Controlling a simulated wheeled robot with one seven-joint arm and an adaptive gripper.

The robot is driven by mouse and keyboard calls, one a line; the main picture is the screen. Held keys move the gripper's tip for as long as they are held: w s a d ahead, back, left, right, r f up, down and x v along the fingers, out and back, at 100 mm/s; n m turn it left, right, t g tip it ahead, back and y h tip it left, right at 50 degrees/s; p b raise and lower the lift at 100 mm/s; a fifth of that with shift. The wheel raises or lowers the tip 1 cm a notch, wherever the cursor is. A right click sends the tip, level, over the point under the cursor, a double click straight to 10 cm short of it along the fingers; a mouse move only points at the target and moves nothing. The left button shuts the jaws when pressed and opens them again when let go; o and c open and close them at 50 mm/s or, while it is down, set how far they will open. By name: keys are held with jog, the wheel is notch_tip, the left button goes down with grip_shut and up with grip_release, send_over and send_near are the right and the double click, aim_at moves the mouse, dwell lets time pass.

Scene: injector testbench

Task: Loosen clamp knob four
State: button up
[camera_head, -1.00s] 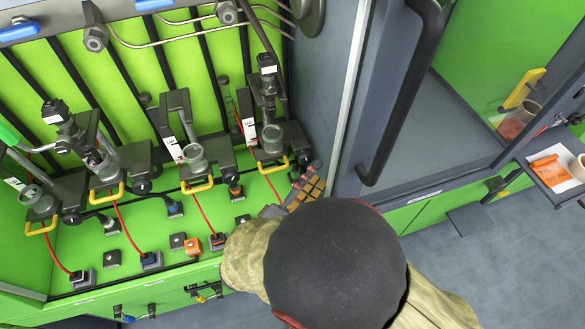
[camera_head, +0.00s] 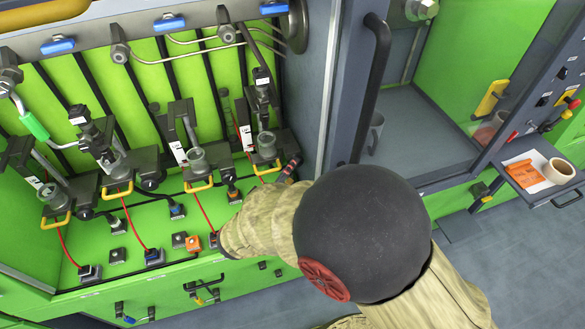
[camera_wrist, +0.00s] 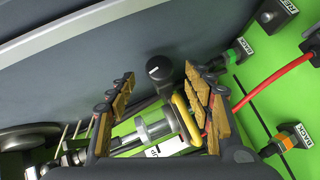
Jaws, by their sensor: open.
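A black round knob with a white mark (camera_wrist: 158,68) shows in the wrist view, ahead of and between the fingertips of my gripper (camera_wrist: 160,86). The fingers, with tan pads, stand apart on either side and do not appear to touch it. A metal clamp cylinder (camera_wrist: 155,130) and a yellow handle (camera_wrist: 186,118) lie just below the knob, the handle close to the right finger. In the head view the rightmost clamp (camera_head: 265,146) stands at the end of the row. No number is readable on the knob.
Other clamps (camera_head: 197,160) with yellow handles stand left along the green bench. Red cables run to sockets (camera_head: 154,257) on the bench front. A grey side wall (camera_wrist: 90,60) is close to the left finger. A small shelf (camera_head: 555,190) holds tape and orange paper.

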jog(key=shift+x, duration=1.95)
jog(key=c, duration=1.1)
